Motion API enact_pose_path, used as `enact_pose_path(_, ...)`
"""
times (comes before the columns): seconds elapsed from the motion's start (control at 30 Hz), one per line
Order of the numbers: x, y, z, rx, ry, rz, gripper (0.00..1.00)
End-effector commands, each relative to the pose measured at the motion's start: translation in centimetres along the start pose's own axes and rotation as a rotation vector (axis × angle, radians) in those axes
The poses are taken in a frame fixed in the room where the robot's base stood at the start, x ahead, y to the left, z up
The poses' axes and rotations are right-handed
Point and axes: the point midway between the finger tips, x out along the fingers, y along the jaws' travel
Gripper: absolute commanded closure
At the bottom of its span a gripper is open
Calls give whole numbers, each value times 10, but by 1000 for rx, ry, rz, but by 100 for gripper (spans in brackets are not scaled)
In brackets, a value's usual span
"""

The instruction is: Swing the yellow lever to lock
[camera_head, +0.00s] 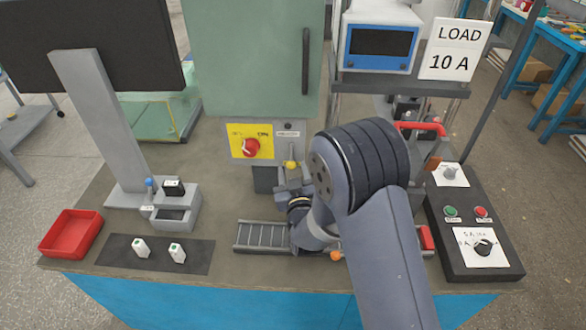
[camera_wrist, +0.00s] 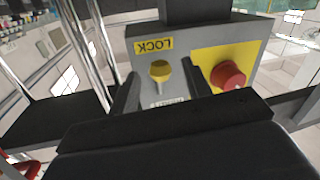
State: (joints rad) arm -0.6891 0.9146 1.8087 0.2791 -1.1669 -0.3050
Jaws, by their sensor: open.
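The yellow lever knob (camera_wrist: 160,70) stands on a grey panel beside a yellow LOCK label (camera_wrist: 153,46), which appears upside down in the wrist view. In the head view my arm hides most of the gripper.
A red rotary switch (camera_head: 251,147) sits on a yellow plate (camera_head: 240,131), close to the lever. A grey rack (camera_head: 262,236) lies in front. A red tray (camera_head: 71,233) and a black mat (camera_head: 125,252) with two white cells are at left. A black control box (camera_head: 490,261) stands at right.

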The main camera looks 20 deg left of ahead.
Motion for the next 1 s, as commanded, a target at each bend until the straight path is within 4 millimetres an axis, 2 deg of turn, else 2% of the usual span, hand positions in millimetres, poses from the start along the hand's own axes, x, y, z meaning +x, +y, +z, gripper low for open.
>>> enact_pose_path(0.33, 4, 0, 0, 0, 0, 0, 54)
enact_pose_path(0.87, 4, 0, 0, 0, 0, 1, 97)
enact_pose_path(1.0, 4, 0, 0, 3, 1, 1, 98)
